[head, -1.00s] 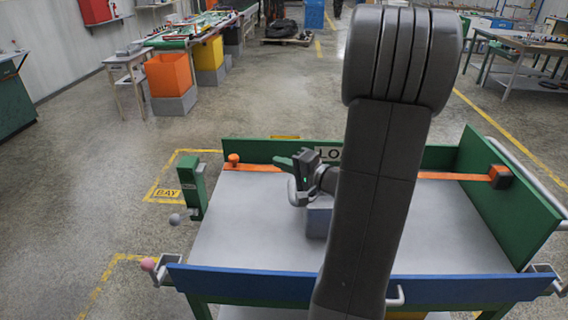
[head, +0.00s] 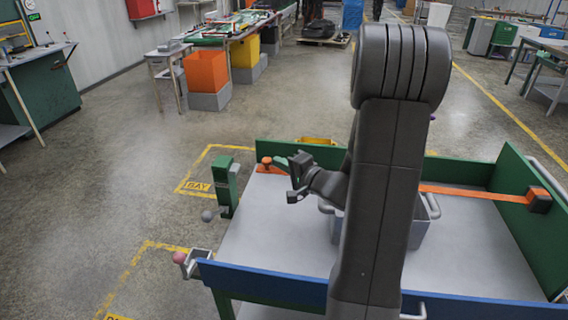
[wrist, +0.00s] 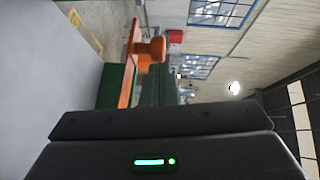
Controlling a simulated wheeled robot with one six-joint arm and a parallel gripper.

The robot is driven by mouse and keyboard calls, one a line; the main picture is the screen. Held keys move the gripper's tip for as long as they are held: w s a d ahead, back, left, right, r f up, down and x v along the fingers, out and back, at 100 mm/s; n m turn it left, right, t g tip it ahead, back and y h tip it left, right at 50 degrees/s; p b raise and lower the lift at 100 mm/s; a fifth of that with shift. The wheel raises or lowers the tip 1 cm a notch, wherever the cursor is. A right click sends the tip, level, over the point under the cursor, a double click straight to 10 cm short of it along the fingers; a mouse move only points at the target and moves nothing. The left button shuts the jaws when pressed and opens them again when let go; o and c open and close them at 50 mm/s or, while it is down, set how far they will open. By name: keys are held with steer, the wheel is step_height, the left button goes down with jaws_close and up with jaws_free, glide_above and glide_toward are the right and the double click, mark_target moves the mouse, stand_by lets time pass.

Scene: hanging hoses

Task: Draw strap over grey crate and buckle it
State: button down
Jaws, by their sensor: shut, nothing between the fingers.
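The orange strap (head: 455,191) runs along the back of the green-walled cart. An orange knob (head: 266,164) is at its left end and a dark block (head: 540,200) at its right end on the side wall. The grey crate (head: 420,228) stands on the cart bed, partly hidden behind my arm.
A green post (head: 226,185) with a grey ball stands at the cart's left edge. A blue rail (head: 270,286) closes the front. The bed left of the crate is bare. Orange and yellow bins (head: 206,72) stand far back, with clear floor between.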

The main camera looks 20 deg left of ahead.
steer(key=s+a+b, duration=0.2)
steer(key=a+b, duration=0.4)
steer(key=a, duration=0.3)
steer(key=shift+s+a, duration=0.15)
steer(key=shift+r, duration=0.15)
